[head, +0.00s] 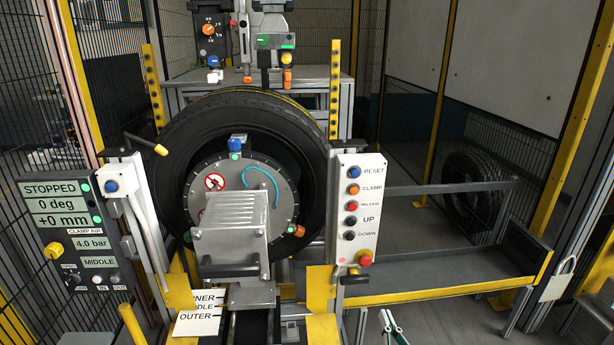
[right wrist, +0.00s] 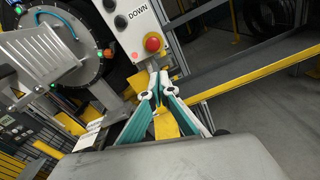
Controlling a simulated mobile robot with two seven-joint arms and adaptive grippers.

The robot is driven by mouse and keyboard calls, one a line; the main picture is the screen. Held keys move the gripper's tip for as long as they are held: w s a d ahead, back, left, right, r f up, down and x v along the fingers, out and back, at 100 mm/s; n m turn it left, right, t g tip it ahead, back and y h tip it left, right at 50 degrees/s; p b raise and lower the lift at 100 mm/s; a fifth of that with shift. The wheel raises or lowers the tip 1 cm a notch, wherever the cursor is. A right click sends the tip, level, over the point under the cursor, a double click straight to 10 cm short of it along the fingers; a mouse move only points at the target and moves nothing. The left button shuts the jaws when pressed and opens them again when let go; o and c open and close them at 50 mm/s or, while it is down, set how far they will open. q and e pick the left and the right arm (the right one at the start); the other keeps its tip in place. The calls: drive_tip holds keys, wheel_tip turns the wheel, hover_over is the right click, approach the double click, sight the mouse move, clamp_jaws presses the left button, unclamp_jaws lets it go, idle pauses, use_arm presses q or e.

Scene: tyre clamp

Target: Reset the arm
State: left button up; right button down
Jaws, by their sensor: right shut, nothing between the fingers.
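My right gripper (head: 388,322) shows at the bottom edge of the head view, low and to the right of the button panel (head: 370,205). In the right wrist view its teal fingers (right wrist: 159,78) meet at the tips, shut and empty, below the red mushroom button (right wrist: 152,43). The white panel carries a blue RESET button (head: 352,171) at the top, then CLAMP, RELEASE, UP and DOWN buttons. The fingers appear apart from the panel. The tyre (head: 310,145) stands upright around a round clamp plate (head: 268,180). My left gripper is not in view.
A display box (head: 58,192) at left reads STOPPED, 0 deg, +0 mm, 4.0 bar and MIDDLE. A yellow-edged trough (head: 440,272) extends right. Another tyre (head: 486,170) stands behind it. Mesh fencing and yellow posts (head: 440,100) enclose the place.

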drive_tip(key=s+a+f+m+g, duration=0.1)
drive_tip(key=s+f+m+g, duration=0.1)
drive_tip(key=s+f+m, duration=0.3)
drive_tip(key=s+f+m+g+y, duration=0.1)
drive_tip(key=s+f+m, duration=0.4)
drive_tip(key=s+m, duration=0.5)
drive_tip(key=s+a+f+m+g+y, duration=0.1)
drive_tip(key=s+f+m+g, duration=0.2)
drive_tip(key=m, duration=1.1)
drive_tip(key=shift+s+a+f+g, duration=0.3)
drive_tip(key=shift+s+f, duration=0.8)
drive_tip(key=shift+s, duration=1.55)
